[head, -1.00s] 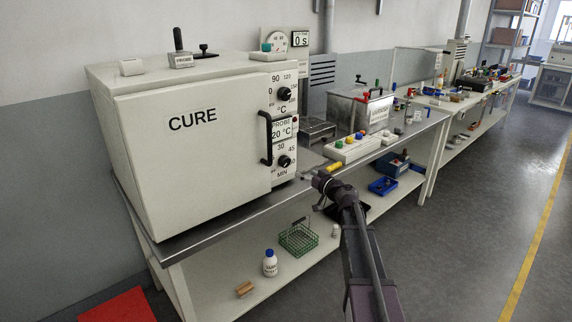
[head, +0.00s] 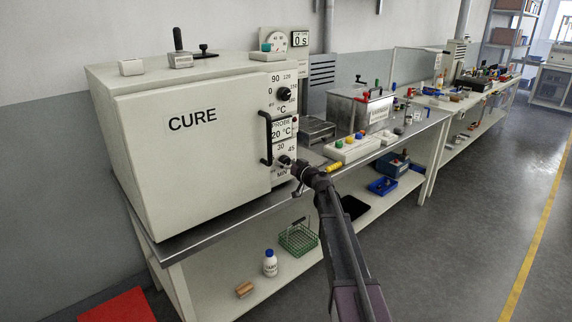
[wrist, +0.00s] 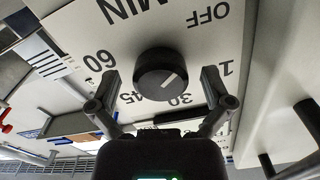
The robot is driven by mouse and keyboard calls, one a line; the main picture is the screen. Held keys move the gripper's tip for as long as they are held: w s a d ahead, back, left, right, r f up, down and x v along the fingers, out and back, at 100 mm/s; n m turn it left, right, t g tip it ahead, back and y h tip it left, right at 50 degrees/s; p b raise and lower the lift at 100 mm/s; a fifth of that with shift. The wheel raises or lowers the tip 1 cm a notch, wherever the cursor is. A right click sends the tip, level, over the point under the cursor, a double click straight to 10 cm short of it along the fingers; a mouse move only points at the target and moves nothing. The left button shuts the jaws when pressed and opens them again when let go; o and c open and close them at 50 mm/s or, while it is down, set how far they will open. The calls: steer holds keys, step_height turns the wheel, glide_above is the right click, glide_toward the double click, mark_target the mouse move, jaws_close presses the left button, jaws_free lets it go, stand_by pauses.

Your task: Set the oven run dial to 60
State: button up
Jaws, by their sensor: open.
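The white CURE oven (head: 195,150) stands on the bench at left, with its controls on a right-hand panel. The black run dial (wrist: 166,74) is the lower knob, above MIN in the head view, where my gripper (head: 297,170) partly covers it. In the wrist view my gripper (wrist: 161,92) is open, one finger to each side of the dial, with neither clearly touching it. The scale around the dial shows OFF, 30, 45 and 60 (wrist: 100,61). A pale line shows on the dial's face; which number it points at is not clear.
The black door handle (head: 266,138) juts out close to the left of the dial. The temperature knob (head: 283,94) and a PROBE display reading 20 °C (head: 282,129) are above. A button box (head: 352,149) stands right of the oven. The aisle floor is clear.

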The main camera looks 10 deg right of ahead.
steer(key=c, duration=1.1)
steer(key=shift+c, duration=0.2)
